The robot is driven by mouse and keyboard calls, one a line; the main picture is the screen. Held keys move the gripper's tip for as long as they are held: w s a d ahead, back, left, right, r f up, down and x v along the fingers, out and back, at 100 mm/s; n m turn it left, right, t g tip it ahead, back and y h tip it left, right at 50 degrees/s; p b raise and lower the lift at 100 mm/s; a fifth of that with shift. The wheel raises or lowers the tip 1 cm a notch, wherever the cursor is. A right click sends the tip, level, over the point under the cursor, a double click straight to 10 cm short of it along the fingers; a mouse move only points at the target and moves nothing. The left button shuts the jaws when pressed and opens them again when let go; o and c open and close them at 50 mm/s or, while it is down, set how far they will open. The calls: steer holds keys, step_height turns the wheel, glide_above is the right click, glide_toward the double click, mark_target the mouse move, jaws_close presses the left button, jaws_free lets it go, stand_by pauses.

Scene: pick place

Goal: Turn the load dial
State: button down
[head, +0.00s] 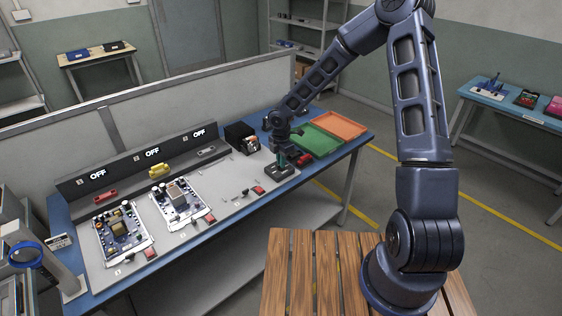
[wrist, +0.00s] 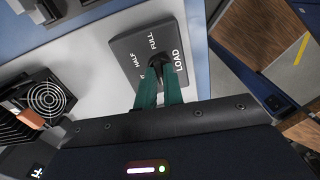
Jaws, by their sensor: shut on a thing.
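The load dial is a dark square plate (wrist: 122,51) with white lettering, "HALF", "FULL" and "LOAD", and a black knob (wrist: 155,62) on it. In the wrist view the green fingers of my gripper (wrist: 158,85) are shut on the knob. The knob is partly hidden by the fingers, and which mark it points to cannot be told. In the head view the dial's plate (head: 279,170) sits near the right part of the grey work surface, and my gripper (head: 283,160) reaches down onto it.
A black box with a fan (wrist: 47,98) stands beside the dial. Green (head: 312,138) and orange (head: 340,125) trays lie to the right on the blue bench. Two circuit boards (head: 122,232) (head: 179,200) sit on the left, below displays reading "OFF" (head: 152,152). A red switch (head: 258,190) is near the dial.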

steer(key=m, duration=0.5)
steer(key=shift+m, duration=0.3)
steer(key=m, duration=0.5)
steer(key=shift+m, duration=0.3)
steer(key=c, duration=1.5)
jaws_free()
steer(key=shift+r, duration=0.1)
step_height(320, 180, up, 11)
steer(key=shift+f, duration=0.2)
